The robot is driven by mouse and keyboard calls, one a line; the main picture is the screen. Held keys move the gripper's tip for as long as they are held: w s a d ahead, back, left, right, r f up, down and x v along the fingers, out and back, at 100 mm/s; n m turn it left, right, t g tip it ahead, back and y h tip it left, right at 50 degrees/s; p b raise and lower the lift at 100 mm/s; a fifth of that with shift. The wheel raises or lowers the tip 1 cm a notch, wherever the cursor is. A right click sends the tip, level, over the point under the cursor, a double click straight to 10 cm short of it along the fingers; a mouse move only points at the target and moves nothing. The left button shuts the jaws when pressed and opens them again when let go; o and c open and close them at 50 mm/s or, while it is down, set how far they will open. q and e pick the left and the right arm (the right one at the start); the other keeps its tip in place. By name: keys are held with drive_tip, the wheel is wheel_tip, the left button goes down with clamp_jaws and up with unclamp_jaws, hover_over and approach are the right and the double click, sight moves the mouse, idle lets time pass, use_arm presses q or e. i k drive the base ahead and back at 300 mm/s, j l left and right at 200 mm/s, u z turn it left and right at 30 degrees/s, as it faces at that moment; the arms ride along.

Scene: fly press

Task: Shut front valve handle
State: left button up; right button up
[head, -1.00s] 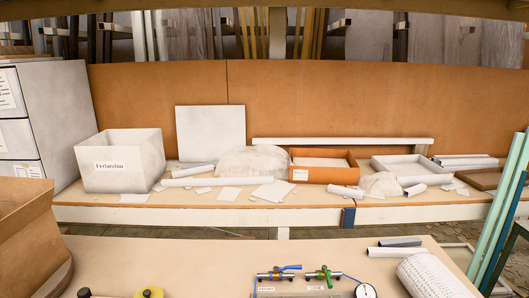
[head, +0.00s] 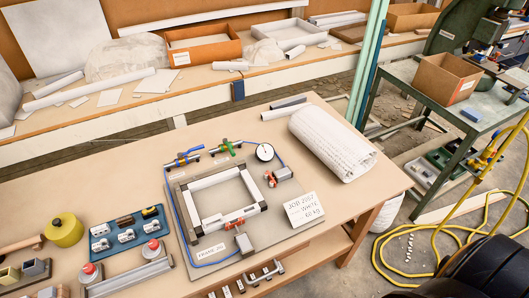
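Two small valves sit at the back edge of the frame jig (head: 181,187) on the table. The left valve has a blue handle (head: 191,152), which looks roughly in line with its pipe. The right valve has a green handle (head: 227,147), which looks more crosswise to its pipe. Small labels lie by the valves; they are too small to read now, so I cannot tell for sure which is the front one. A round white gauge (head: 265,152) stands right of the valves. Neither of my grippers shows.
A patterned white roll (head: 333,143) and grey tubes lie right of the jig. Blue tray (head: 128,231), yellow tape roll (head: 65,230) and red-knobbed clamps (head: 152,249) lie left. A green side table (head: 440,88) and yellow hose (head: 400,262) are at the right. Bare tabletop lies behind the jig.

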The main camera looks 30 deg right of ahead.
sight(180, 154)
drive_tip(key=l+u, duration=0.7)
drive_tip(key=k+l+u, duration=0.1)
drive_tip(key=u, duration=0.25)
